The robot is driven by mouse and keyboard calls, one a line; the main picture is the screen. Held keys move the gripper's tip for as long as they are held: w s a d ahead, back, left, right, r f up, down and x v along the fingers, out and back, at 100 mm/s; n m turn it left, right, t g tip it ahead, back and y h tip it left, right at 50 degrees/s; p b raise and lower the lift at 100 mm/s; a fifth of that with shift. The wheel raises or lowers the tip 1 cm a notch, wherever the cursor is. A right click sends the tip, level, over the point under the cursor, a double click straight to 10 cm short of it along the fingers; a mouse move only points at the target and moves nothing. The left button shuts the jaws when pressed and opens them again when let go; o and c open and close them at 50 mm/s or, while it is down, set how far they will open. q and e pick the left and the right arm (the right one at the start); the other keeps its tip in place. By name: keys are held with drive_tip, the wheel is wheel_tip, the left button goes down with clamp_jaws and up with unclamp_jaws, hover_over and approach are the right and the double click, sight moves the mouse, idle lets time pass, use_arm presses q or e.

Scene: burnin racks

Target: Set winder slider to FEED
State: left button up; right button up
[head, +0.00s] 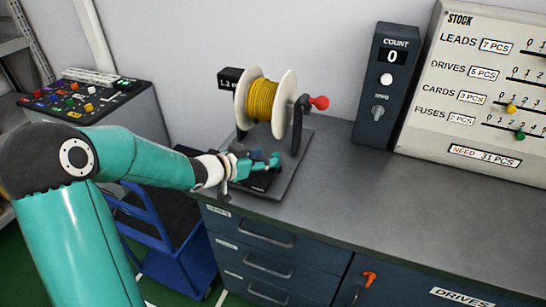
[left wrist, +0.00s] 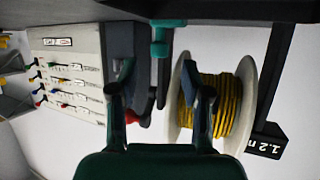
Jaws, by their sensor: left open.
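The winder carries a spool of yellow wire (head: 262,100) between white flanges on a dark base plate (head: 292,172). In the left wrist view, upside down, the yellow spool (left wrist: 222,105) is behind my finger. A teal slider handle (left wrist: 160,48) stands by the winder's base there, ahead of my fingers and between their lines. My left gripper (head: 250,165) is low at the front of the winder; its two fingers (left wrist: 160,95) are apart with nothing between them. The slider's markings are not readable. My right gripper is not seen.
A red crank knob (head: 319,102) sticks out right of the spool. A COUNT box (head: 385,90) reading 0 and a STOCK board (head: 480,75) stand farther right. A panel of coloured buttons (head: 80,95) is at the left. The bench top (head: 400,200) is clear at right.

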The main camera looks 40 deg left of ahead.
sight(274, 155)
use_arm(q)
drive_tip(key=shift+x, duration=2.2)
drive_tip(key=shift+c, duration=0.2)
clamp_jaws()
